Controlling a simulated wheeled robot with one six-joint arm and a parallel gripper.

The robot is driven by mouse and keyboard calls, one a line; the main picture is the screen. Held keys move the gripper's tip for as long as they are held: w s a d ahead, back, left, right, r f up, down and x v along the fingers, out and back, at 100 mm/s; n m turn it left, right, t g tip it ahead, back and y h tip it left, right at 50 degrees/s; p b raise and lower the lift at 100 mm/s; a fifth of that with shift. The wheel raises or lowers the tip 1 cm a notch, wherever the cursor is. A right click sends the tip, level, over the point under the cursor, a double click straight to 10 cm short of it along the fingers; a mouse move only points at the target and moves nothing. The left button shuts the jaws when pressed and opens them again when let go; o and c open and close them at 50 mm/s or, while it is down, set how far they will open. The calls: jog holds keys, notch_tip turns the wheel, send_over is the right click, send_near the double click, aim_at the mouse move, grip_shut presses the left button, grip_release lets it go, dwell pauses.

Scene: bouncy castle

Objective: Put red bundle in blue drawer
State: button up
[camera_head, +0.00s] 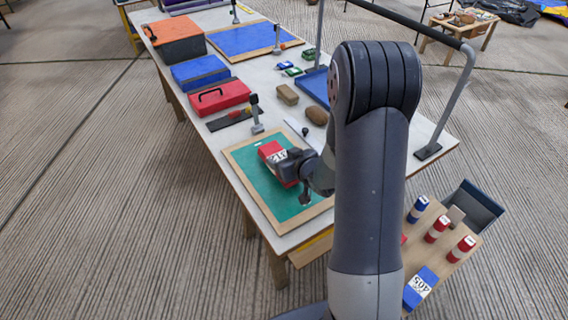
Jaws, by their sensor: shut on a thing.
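The red bundle (269,150), with a white printed label, is over the green mat (262,187) in a wooden frame at the near end of the table. My gripper (285,167) is shut on it from the right. My arm hides part of the mat, and I cannot tell whether the bundle touches it. No blue drawer shows clearly. A blue open tray (314,87) is on the table, partly behind my arm. A dark blue bin (482,203) is at lower right.
A red case (219,98), blue box (200,71) and orange-topped box (176,40) line the table's left side. A grey post with a black bar (445,100) rises at the right. Several rolls and a blue labelled bundle (421,287) are on a wooden surface at lower right.

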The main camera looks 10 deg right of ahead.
jog(key=shift+f, duration=0.9)
jog(key=shift+f, duration=0.25)
jog(key=o, duration=1)
jog(key=shift+r, duration=0.1)
jog(key=shift+o, duration=0.2)
jog(key=shift+r, duration=0.1)
